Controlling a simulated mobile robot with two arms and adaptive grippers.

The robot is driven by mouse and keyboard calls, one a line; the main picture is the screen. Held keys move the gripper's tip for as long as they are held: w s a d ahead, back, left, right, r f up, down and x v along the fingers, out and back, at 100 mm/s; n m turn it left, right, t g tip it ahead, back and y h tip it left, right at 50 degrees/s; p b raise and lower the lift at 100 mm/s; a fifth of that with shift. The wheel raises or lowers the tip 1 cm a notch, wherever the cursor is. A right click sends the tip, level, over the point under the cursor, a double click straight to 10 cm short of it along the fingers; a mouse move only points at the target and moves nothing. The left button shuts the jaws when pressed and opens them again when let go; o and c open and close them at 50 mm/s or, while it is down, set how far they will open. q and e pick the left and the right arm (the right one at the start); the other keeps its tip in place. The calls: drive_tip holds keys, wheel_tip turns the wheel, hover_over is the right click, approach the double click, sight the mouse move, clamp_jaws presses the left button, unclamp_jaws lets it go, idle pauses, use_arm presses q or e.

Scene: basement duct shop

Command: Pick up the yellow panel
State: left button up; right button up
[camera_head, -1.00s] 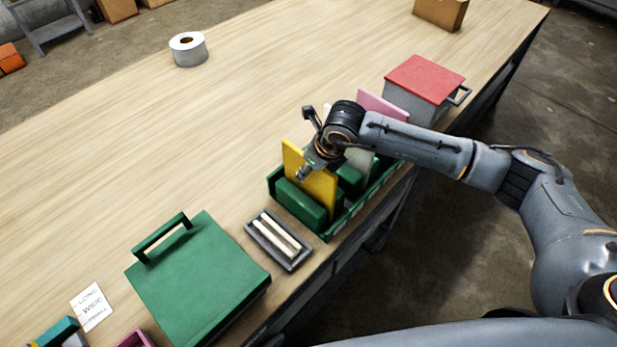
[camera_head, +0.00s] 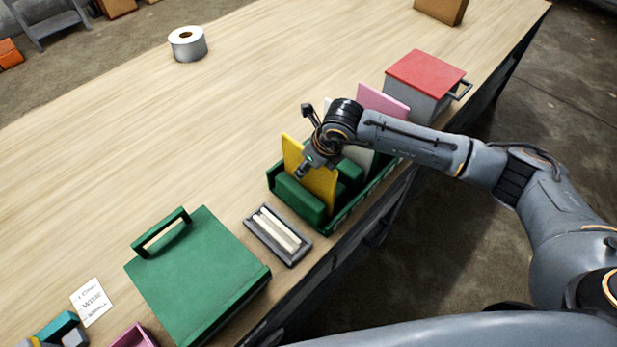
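The yellow panel (camera_head: 318,185) stands upright, slightly tilted, in a green rack (camera_head: 338,222) near the table's front edge. My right gripper (camera_head: 303,172) is at the panel's upper edge, partly in front of its face. Its fingertips overlap the panel in the picture, and I cannot tell whether they are closed on it. A whitish panel (camera_head: 358,158) and a pink panel (camera_head: 382,102) stand behind it, partly hidden by my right arm. My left gripper is not in view.
A red-lidded grey box (camera_head: 425,78) stands beyond the rack. A grey tray with white sticks (camera_head: 278,236) and a green case (camera_head: 197,278) lie nearer. A tape roll (camera_head: 187,43) stands at the back. The table's middle is clear.

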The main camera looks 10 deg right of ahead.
idle(0.4)
drive_tip(key=shift+f, duration=0.1)
clamp_jaws()
